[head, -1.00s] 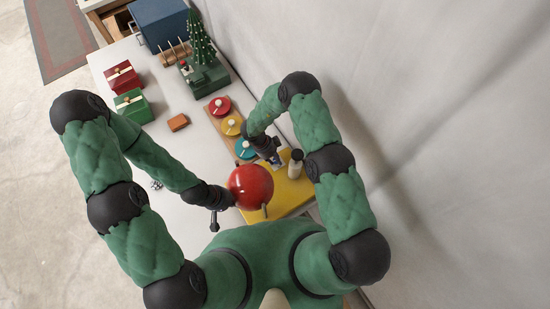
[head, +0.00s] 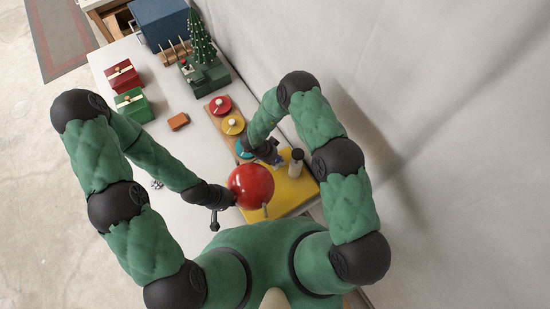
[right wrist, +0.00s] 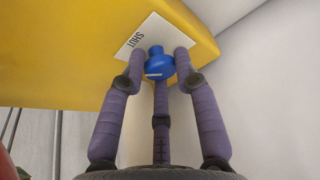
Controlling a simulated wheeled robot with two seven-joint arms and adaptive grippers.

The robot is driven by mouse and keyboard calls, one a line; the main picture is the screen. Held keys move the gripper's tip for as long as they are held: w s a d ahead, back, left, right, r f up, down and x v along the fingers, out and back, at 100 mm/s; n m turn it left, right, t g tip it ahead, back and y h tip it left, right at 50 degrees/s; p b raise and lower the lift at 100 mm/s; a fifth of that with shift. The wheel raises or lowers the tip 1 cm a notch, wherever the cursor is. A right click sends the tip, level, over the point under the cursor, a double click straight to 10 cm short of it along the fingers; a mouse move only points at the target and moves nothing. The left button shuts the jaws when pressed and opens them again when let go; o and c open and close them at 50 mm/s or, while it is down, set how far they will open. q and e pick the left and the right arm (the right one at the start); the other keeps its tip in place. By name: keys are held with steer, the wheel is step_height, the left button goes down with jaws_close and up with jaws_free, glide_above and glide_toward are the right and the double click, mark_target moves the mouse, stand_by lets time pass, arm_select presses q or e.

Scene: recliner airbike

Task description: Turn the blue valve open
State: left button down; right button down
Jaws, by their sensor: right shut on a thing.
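The blue valve (right wrist: 158,64) shows in the right wrist view, on a white label (right wrist: 143,42) that reads "SHUT". My right gripper (right wrist: 160,62) has three purple fingers closed around the valve's knob, with a fingertip on each side and one below. In the head view my right gripper (head: 272,156) is low over the yellow board (head: 290,188) and hides most of the valve. My left gripper (head: 216,216) is beside a red ball (head: 250,186) at the near end of the table; its fingers are too small and partly hidden to judge.
A dark-topped bottle (head: 296,163) stands on the board near my right gripper.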

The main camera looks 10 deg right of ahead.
steer(key=n+t, duration=0.1)
steer(key=n, duration=0.2)
steer(key=n+t+y, duration=0.1)
steer(key=n, duration=0.2)
steer(key=shift+d+r+b, duration=0.1)
steer(key=shift+d+b, duration=0.1)
steer(key=shift+b, duration=0.15)
steer(key=n+t+y, duration=0.1)
steer(key=n, duration=0.2)
steer(key=shift+w+n+b, duration=0.1)
steer(key=shift+n+b, duration=0.2)
steer(key=shift+b, duration=0.05)
steer(key=shift+d+r+n+t+y, duration=0.1)
steer(key=shift+n+t+y, duration=0.25)
steer(key=shift+n, duration=0.75)
steer(key=shift+w, duration=0.1)
steer(key=c, duration=1.2)
jaws_free()
steer(key=shift+s, duration=0.25)
steer(key=v, duration=1.1)
steer(key=shift+s+r, duration=0.15)
steer(key=shift+r, duration=0.2)
